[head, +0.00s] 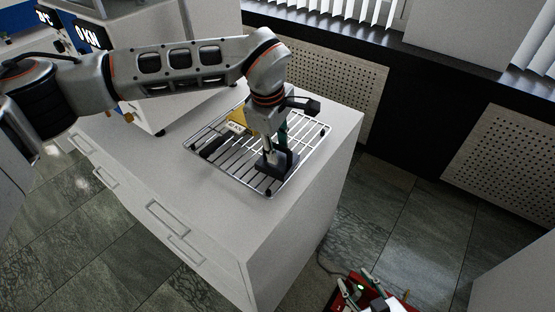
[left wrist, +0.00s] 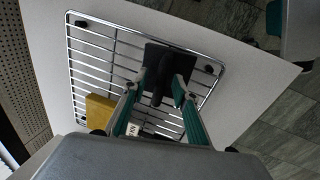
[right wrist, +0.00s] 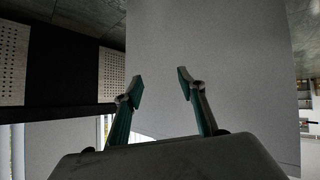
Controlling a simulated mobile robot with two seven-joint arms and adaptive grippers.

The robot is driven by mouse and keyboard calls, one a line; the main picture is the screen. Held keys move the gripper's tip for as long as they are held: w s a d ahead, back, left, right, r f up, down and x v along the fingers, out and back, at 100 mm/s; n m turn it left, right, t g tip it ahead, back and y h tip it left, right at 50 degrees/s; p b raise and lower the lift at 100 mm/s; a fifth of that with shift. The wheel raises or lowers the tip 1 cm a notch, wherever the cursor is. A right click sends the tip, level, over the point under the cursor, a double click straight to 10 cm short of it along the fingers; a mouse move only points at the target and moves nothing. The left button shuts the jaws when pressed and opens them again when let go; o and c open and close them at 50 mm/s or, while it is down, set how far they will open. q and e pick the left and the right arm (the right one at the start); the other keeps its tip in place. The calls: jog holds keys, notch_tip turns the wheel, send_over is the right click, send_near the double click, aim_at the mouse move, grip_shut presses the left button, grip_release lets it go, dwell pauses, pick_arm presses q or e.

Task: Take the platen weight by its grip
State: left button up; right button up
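The platen weight is a dark block (head: 283,165) with an upright grip, standing on the front right part of a wire rack (head: 196,146). In the left wrist view its square plate (left wrist: 178,57) lies below the dark grip (left wrist: 157,88). My left gripper (head: 272,150) points down at the weight. In the left wrist view its two teal fingers (left wrist: 160,82) stand on either side of the grip, with a gap showing beside it. My right gripper (right wrist: 157,84) is open and empty, away from the rack, before a plain grey surface.
A yellow block (head: 238,115) with a white label lies on the rack behind the weight; it also shows in the left wrist view (left wrist: 98,110). The white cabinet top (head: 165,160) is clear left of the rack. A press with displays (head: 90,33) stands behind.

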pick_arm(q)
grip_shut()
jog(key=shift+r, duration=0.15)
pick_arm(e)
jog(key=shift+s+f, duration=0.5)
